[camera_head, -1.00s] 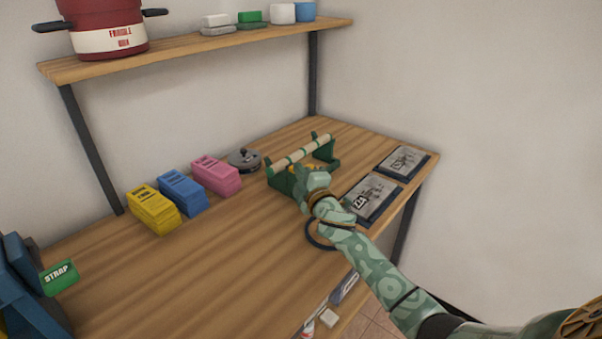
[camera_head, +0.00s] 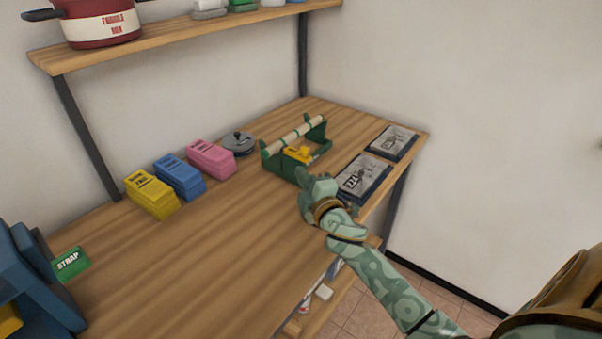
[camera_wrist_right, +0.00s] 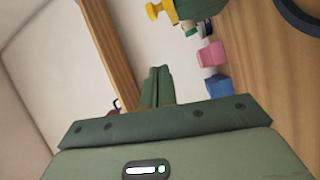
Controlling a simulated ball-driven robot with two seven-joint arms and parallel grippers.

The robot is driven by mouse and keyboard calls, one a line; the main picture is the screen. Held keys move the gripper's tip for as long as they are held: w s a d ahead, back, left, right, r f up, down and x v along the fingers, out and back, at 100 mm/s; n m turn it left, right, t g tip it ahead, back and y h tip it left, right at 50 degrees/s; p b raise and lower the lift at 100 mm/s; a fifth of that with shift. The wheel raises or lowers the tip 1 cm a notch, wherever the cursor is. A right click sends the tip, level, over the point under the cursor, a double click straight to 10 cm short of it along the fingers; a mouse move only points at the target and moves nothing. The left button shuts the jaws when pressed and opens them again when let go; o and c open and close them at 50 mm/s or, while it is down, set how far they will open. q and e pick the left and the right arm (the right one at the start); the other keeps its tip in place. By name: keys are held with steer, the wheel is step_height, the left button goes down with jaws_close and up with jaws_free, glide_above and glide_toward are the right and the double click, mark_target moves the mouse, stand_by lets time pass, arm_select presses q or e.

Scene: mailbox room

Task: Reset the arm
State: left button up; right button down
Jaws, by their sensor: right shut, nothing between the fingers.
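My right arm comes in from the lower right in the head view. Its gripper (camera_head: 303,176) is over the table (camera_head: 215,260), just in front of the green roll holder (camera_head: 283,167) and left of the front framed plate. In the right wrist view the two green fingers (camera_wrist_right: 157,88) are together with nothing between them. My left gripper is not in view.
Yellow (camera_head: 151,195), blue (camera_head: 180,177) and pink (camera_head: 211,159) stacks and a grey round lidded thing (camera_head: 238,143) stand along the back. Two framed plates (camera_head: 362,177) (camera_head: 392,142) lie at the right edge. A shelf (camera_head: 190,38) holds a red pot (camera_head: 100,22). The middle table is clear.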

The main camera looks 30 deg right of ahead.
stand_by(0.3)
